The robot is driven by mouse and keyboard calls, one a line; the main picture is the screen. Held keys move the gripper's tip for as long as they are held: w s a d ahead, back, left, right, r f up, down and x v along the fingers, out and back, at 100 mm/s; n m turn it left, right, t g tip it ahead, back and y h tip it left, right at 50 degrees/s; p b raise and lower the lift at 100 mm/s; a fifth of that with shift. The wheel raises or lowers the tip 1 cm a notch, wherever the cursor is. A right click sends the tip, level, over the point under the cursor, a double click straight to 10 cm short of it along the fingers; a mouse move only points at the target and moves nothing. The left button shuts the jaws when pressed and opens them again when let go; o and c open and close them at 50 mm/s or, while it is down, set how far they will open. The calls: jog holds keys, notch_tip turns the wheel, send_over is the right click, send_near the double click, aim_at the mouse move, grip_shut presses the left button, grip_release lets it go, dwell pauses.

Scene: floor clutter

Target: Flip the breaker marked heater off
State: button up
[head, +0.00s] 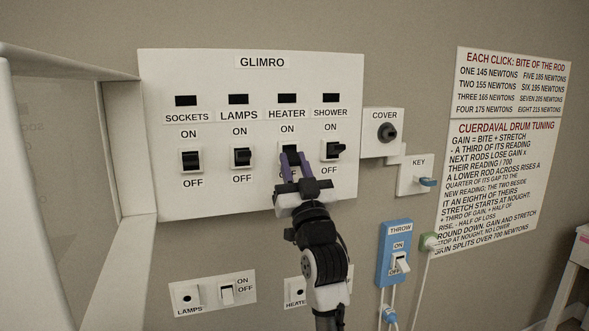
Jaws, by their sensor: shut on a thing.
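The white breaker panel (255,90) headed GLIMRO is on the wall, with breakers marked SOCKETS, LAMPS, HEATER and SHOWER in a row. The heater breaker (291,149) is third from the left, with ON above it. Its OFF label is mostly covered by my gripper. My gripper (297,160) reaches up from below, its two purple fingers at the heater breaker and shut on its black lever. The fingers hide much of the lever, so I cannot tell its position.
The lamps breaker (242,157) and shower breaker (335,150) flank my fingers closely. The sockets breaker (191,160) is farther left. A COVER knob (387,132), KEY plate (415,176) and blue THROW switch (396,254) are right. A pale frame (110,225) stands left. Lower switches (213,293) sit below.

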jog(key=o, duration=1)
jog(key=shift+s, duration=0.1)
jog(key=shift+b+v, duration=2.05)
jog(key=shift+v, duration=4.8)
